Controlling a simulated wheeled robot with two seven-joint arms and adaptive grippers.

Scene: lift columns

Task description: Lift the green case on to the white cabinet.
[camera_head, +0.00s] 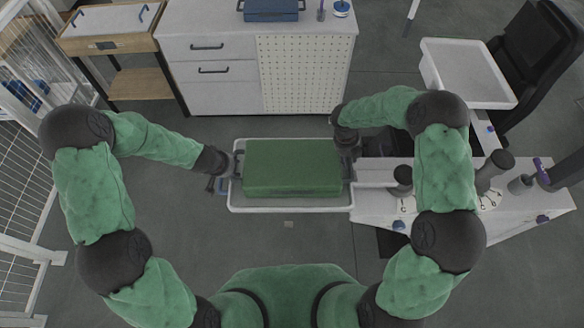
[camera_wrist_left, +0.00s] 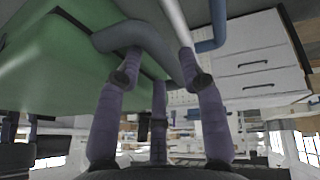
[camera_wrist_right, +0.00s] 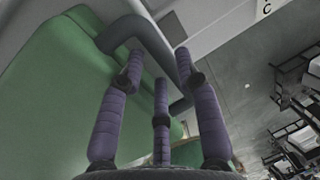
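The green case (camera_head: 292,167) lies flat in a white-rimmed tray (camera_head: 292,209) in the middle of the head view. It has a grey handle at each end. My left gripper (camera_head: 222,172) is at its left end; in the left wrist view its fingers (camera_wrist_left: 160,68) are spread, with the grey handle (camera_wrist_left: 140,38) at their tips. My right gripper (camera_head: 347,150) is at the right end; in the right wrist view its fingers (camera_wrist_right: 158,62) are spread beside the other grey handle (camera_wrist_right: 140,32). Finger contact is unclear. The white cabinet (camera_head: 215,92) stands beyond the case.
A blue case (camera_head: 271,10), a purple bottle and a small round pot stand on the cabinet top. A wooden shelf unit (camera_head: 140,85) is to its left. A white bench (camera_head: 470,215) with several items and a white bin (camera_head: 465,75) are at right. Floor is clear between tray and cabinet.

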